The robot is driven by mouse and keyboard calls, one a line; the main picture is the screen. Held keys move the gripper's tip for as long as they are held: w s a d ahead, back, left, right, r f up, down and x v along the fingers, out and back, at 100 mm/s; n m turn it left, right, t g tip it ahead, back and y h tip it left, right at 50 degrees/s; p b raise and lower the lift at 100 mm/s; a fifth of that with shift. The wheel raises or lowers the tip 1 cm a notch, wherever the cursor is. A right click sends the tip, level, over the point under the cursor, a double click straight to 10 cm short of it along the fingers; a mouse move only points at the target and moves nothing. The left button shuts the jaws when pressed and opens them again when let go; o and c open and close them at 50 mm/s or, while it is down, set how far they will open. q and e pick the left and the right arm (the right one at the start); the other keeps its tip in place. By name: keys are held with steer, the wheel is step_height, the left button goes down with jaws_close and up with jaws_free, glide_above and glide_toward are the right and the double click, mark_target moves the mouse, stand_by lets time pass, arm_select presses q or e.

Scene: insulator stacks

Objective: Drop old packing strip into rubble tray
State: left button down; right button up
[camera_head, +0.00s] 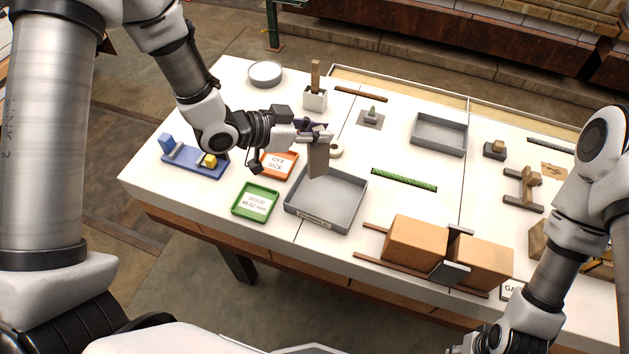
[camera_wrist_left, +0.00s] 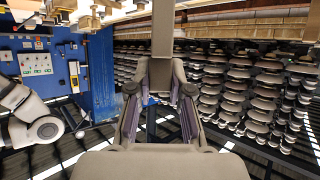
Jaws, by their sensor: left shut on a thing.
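My left gripper (camera_head: 318,137) is shut on a flat grey-brown strip (camera_head: 318,158). The strip hangs down from the fingers over the back left part of a grey tray (camera_head: 347,222) with a label on its front wall. I cannot tell whether the strip's lower end touches the tray. In the left wrist view the strip (camera_wrist_left: 163,28) stands between the two fingertips (camera_wrist_left: 160,66) and runs out of the top edge. My right arm's wrist shows at the bottom right of the head view, with its gripper cut off.
An orange OFF SIZE tray (camera_head: 267,174) and a green GOOD tray (camera_head: 237,212) stand left of the grey tray. A green strip (camera_head: 404,180) lies to its right. Brown blocks (camera_head: 414,241) on rails stand at the front right. Another grey tray (camera_head: 415,137) stands farther back.

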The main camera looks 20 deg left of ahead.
arm_select(q)
steer(key=shift+s+a+f, duration=0.2)
steer(key=shift+f, duration=0.1)
steer(key=f+b, duration=0.1)
steer(key=f, duration=0.1)
steer(key=f+b, duration=0.1)
steer(key=b, duration=0.1)
steer(key=f+b, duration=0.1)
steer(key=f, duration=0.1)
steer(key=shift+s+d+f+b, duration=0.2)
steer(key=shift+d+f+b, duration=0.1)
steer(key=shift+d+b, duration=0.1)
steer(key=shift+d+f, duration=0.15)
steer(key=shift+d, duration=0.1)
arm_select(e)
steer(key=f, duration=0.3)
steer(key=d+f, duration=0.1)
steer(key=shift+s+f, duration=0.2)
steer(key=shift+f, duration=0.2)
arm_select(q)
steer(key=c, duration=1)
jaws_free()
arm_select(e)
steer(key=shift+a, duration=0.1)
